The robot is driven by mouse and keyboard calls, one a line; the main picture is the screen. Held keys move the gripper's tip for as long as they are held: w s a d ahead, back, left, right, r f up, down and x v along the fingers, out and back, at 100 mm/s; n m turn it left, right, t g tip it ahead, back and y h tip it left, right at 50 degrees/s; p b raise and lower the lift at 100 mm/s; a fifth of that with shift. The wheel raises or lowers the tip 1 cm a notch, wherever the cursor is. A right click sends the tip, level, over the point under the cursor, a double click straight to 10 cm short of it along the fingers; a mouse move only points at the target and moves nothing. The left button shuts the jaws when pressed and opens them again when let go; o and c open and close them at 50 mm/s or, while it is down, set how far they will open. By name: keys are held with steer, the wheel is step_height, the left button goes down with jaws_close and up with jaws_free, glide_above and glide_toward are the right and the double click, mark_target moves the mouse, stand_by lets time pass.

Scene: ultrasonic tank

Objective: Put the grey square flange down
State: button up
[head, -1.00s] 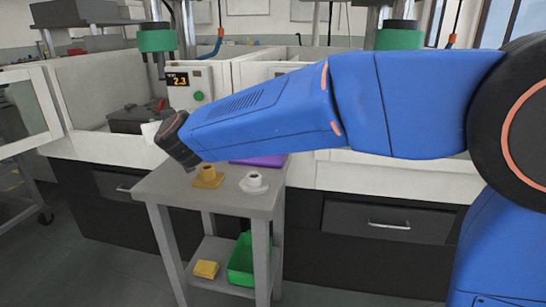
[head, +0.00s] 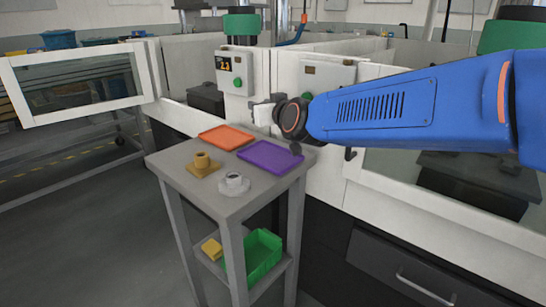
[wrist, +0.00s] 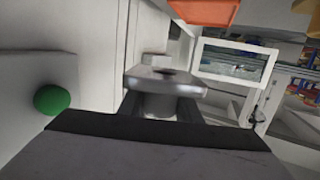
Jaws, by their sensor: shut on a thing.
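The grey square flange (wrist: 165,82) is in my gripper (wrist: 163,106), seen in the wrist view as a square metal plate with a round boss between the two dark fingers. It is held clear of any surface there. In the head view my gripper (head: 266,112) is at the end of the blue arm, beyond the small table and in front of the white machine.
The grey table (head: 190,203) carries an orange tray (head: 226,137), a purple tray (head: 271,157), a tan square flange (head: 202,165) and a pale round flange (head: 234,184). A green bin (head: 262,256) and a yellow block (head: 212,249) are on its lower shelf.

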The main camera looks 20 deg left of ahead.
mark_target(265, 151)
steer(key=shift+s+d+f+n+g+y, duration=0.3)
steer(key=shift+d+f, duration=0.2)
steer(key=shift+f, duration=5)
steer(key=shift+f, duration=0.15)
steer(key=o, duration=1.2)
steer(key=shift+s+r, duration=0.15)
steer(key=shift+r, duration=0.05)
steer(key=v, duration=1.1)
steer(key=shift+d, duration=0.1)
steer(key=shift+s+d+f, duration=0.1)
steer(key=shift+s+d, duration=0.1)
steer(key=shift+s, duration=0.1)
